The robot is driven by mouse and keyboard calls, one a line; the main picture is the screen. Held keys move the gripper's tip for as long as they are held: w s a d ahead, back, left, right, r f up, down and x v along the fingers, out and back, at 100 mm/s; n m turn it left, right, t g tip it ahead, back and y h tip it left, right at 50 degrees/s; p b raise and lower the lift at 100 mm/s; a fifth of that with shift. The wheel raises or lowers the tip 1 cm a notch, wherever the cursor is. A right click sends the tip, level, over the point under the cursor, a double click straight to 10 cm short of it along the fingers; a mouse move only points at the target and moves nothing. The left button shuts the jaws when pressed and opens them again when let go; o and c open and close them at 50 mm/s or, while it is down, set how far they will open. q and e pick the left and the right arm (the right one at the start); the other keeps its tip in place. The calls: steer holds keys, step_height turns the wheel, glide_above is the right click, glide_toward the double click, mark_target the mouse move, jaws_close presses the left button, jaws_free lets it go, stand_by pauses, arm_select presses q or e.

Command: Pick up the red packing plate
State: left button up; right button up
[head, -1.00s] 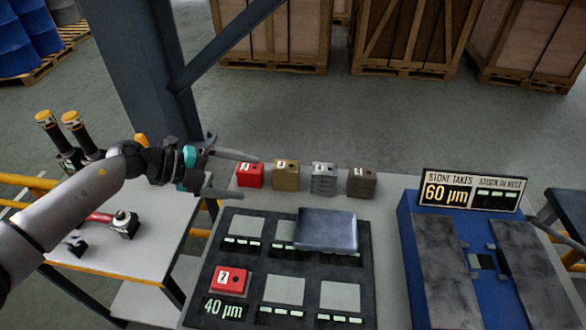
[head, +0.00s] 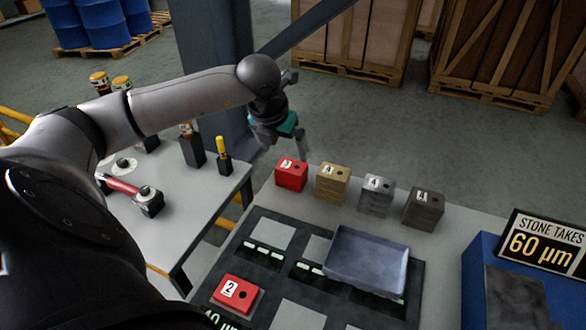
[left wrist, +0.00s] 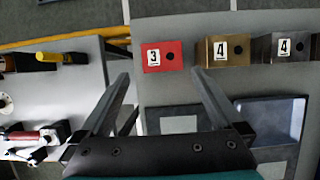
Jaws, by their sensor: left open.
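A red plate marked 3 (head: 291,176) stands at the left end of a row of blocks along the back of the grey table. Another red plate, marked 2 (head: 236,294), lies in a slot of the dark board (head: 262,224). My left gripper (head: 284,143) is open and empty, above and behind the plate marked 3, fingers pointing down. In the left wrist view, the plate marked 3 (left wrist: 153,60) shows just beyond and between the open fingertips (left wrist: 160,76), apart from them. My right gripper is in neither view.
A tan block (head: 332,184), a grey block (head: 376,197) and a darker block (head: 424,209) stand right of the red plate. A blue-grey tray (head: 366,260) lies on the board. A white side table (head: 190,208) holds tools. A dark post (head: 212,80) rises behind.

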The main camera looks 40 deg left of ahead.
mark_target(292, 165)
arm_select(q)
steer(key=x, duration=0.7)
steer(key=shift+w+d+f+b, duration=0.1)
steer(key=shift+w+f+b, duration=0.1)
steer(key=shift+b, duration=0.15)
steer(key=c, duration=1.5)
steer(key=shift+r, duration=0.1)
jaws_close()
step_height(292, 165, up, 20)
steer(key=p, duration=0.3)
